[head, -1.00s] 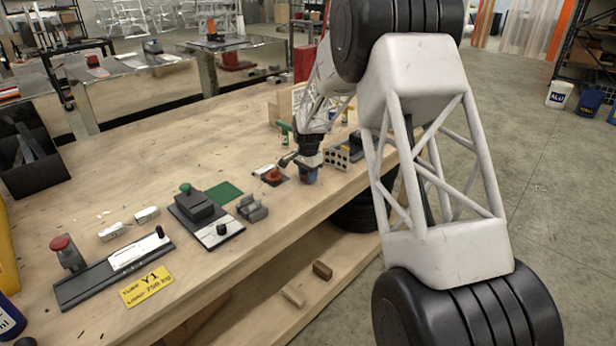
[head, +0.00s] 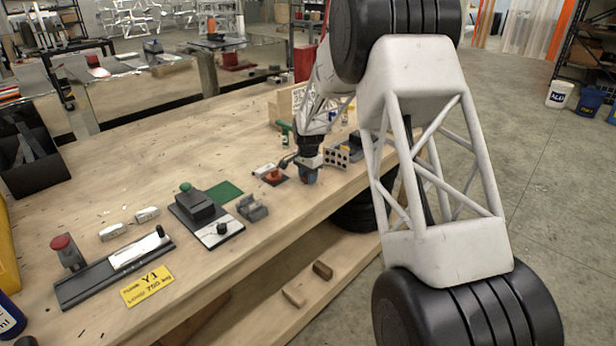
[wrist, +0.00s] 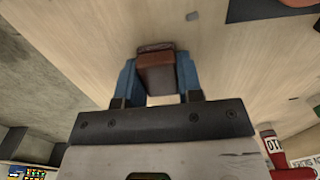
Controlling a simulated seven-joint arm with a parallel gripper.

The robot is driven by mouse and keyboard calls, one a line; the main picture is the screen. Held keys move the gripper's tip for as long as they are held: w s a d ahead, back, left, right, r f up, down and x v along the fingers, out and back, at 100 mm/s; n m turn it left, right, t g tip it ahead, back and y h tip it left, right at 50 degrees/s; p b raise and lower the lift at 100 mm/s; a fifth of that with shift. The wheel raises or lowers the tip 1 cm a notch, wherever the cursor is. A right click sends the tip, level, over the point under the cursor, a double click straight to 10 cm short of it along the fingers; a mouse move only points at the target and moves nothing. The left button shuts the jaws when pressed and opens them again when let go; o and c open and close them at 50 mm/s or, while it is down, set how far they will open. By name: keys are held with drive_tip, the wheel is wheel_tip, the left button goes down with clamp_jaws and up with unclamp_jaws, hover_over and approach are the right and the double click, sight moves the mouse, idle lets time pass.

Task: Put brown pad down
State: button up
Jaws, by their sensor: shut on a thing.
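The brown pad (wrist: 155,72) is a small reddish-brown block between the blue fingers of my gripper (wrist: 158,66) in the wrist view. The fingers are shut on its two sides. In the head view my gripper (head: 308,175) points down, low over the wooden workbench (head: 120,195) near its front edge. The pad cannot be made out there. Whether the pad touches the wood is not clear.
Left of my gripper is an orange-red knob (head: 273,175) on a dark plate. A grey block with holes (head: 337,156) stands close on the right. A grey clamp-like part (head: 252,207) lies nearer the camera. Bare wood shows around the pad in the wrist view.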

drive_tip(key=o, duration=0.8)
drive_tip(key=shift+s+f, duration=0.2)
drive_tip(key=shift+f, duration=0.75)
drive_tip(key=shift+o, duration=0.7)
drive_tip(key=shift+s+d+f, duration=0.1)
drive_tip(key=shift+d, duration=0.05)
drive_tip(key=shift+r, duration=0.45)
drive_tip(key=shift+c, duration=0.4)
drive_tip(key=shift+o, duration=0.4)
wheel_tip(320, 180, up, 14)
drive_tip(key=shift+w+f, duration=0.25)
